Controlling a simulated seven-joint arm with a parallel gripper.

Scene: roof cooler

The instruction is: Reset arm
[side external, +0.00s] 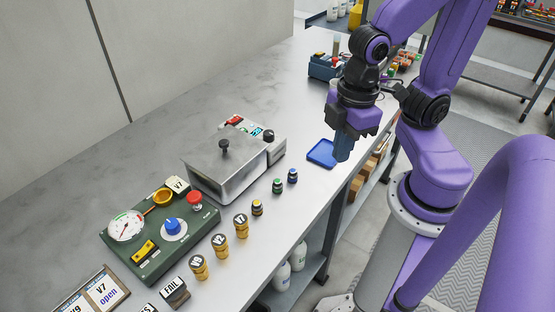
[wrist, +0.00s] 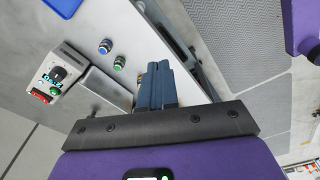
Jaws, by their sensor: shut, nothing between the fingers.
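My gripper (side external: 343,148) hangs from the purple arm, pointing down above the front edge of the metal bench (side external: 320,190), near a blue tray (side external: 322,154). Its blue fingers are shut together with nothing between them. The closed fingers also show in the wrist view (wrist: 158,68), in front of the bench edge. The gripper appears apart from the bench and the things on it.
A metal box with a black knob (side external: 226,172) stands mid-bench. A green panel (side external: 160,235) with gauge, blue dial and red button is nearer the camera. Several labelled brass pieces (side external: 220,245) and small green (side external: 278,186) and blue (side external: 292,176) knobs line the front.

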